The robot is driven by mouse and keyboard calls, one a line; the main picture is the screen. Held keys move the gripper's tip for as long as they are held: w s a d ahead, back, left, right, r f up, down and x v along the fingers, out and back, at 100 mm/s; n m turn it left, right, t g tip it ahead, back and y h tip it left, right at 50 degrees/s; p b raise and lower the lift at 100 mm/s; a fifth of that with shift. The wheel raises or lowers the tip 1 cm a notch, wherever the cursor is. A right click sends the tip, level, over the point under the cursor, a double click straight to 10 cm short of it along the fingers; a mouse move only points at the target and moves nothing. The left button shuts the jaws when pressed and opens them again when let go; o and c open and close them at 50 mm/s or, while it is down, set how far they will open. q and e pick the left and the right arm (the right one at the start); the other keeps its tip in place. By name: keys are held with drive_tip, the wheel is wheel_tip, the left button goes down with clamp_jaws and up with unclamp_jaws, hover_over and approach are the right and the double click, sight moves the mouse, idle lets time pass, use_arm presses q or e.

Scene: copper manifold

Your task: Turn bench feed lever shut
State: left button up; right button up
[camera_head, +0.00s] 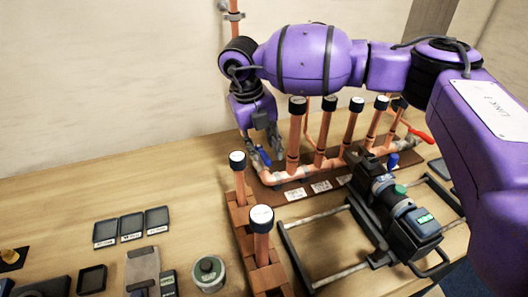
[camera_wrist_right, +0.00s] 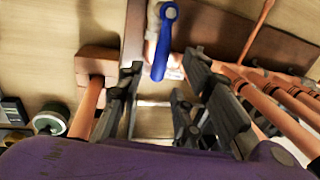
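A blue lever handle (camera_head: 263,157) sits at the left end of the copper manifold (camera_head: 325,164). In the right wrist view the same blue lever (camera_wrist_right: 160,50) reaches from its round pivot toward my gripper, into the gap between the fingertips. My right gripper (camera_head: 264,146) points down over this lever; its fingers (camera_wrist_right: 163,72) are apart, with space on both sides of the handle. A red lever (camera_head: 420,136) is at the manifold's right end, and a blue handle (camera_head: 392,160) is near the right front. No readable label shows which is the bench feed. My left gripper is out of view.
Several black-capped upright copper pipes (camera_head: 351,124) stand right of the gripper. Two shorter capped pipes (camera_head: 261,222) stand in front on brown blocks. A metal-railed frame with a dark device (camera_head: 405,215) is at right. Small dark trays (camera_head: 131,226) lie left; the bench behind them is clear.

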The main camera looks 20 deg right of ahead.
sight(263, 154)
drive_tip(key=shift+w+d+f, duration=0.1)
drive_tip(key=shift+d+f, duration=0.1)
drive_tip(key=shift+f, duration=1)
clamp_jaws()
